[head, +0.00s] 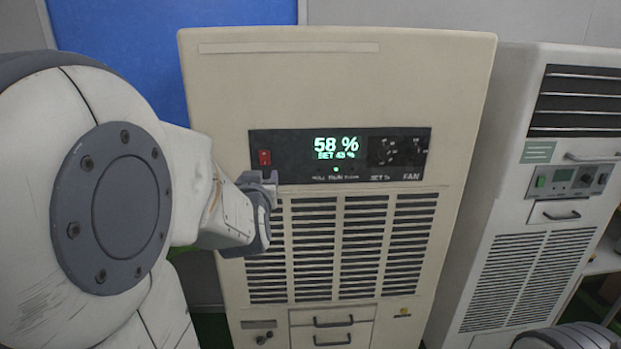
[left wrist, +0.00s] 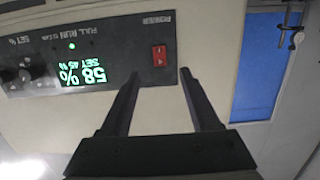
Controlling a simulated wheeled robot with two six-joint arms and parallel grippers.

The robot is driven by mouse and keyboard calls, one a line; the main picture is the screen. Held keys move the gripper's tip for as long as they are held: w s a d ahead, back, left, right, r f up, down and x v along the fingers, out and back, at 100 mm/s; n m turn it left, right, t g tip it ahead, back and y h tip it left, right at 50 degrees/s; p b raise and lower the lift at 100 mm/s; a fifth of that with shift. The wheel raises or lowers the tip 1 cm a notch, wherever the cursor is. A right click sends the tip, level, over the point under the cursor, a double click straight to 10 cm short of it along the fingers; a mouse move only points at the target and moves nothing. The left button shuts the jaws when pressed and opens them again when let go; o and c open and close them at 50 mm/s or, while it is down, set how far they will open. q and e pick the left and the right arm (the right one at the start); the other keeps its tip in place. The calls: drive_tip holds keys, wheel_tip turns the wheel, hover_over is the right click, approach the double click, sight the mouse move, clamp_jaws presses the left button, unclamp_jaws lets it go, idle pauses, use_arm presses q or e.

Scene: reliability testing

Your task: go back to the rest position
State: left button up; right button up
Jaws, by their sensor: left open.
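A beige cabinet unit (head: 330,85) stands in front of me with a black control panel (head: 300,142). Its green display (head: 336,147) reads 58 %, with a smaller set line below, and a small green light is lit under it. A red power switch (head: 264,157) sits at the panel's left end; it also shows in the left wrist view (left wrist: 159,55), where the picture is upside down. My left gripper (head: 268,185) is just below the switch in the head view. In the left wrist view its two fingers (left wrist: 160,78) are apart and empty, pointing toward the switch. My right gripper is not in view.
A second, whiter unit (head: 545,215) with vents and a small panel stands to the right. A blue panel (head: 170,45) is on the wall behind. Slatted vents (head: 340,245) and two drawers (head: 332,330) lie below the control panel.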

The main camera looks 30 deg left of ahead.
use_arm(q)
drive_tip(key=shift+d, duration=0.15)
drive_tip(key=d+f+m+g+h, duration=0.25)
drive_tip(key=d+f+h, duration=0.3)
drive_tip(key=d, duration=0.65)
drive_tip(key=d+f+m+g+h, duration=0.2)
drive_tip(key=d+f+m+h, duration=0.3)
drive_tip(key=d, duration=0.7)
drive_tip(key=s+d+f+m+g+h, duration=0.1)
drive_tip(key=s+d+f+m+g, duration=0.3)
drive_tip(key=s+d, duration=0.5)
drive_tip(key=s+d+f+m+g, duration=0.1)
drive_tip(key=s+g, duration=0.1)
drive_tip(key=s, duration=0.4)
drive_tip(key=s+d+f+m+g+y, duration=0.1)
drive_tip(key=s+f+g, duration=0.1)
drive_tip(key=s, duration=0.5)
drive_tip(key=shift+s+d+m+g, duration=0.2)
drive_tip(key=shift+m+g, duration=0.15)
drive_tip(key=shift+g, duration=0.2)
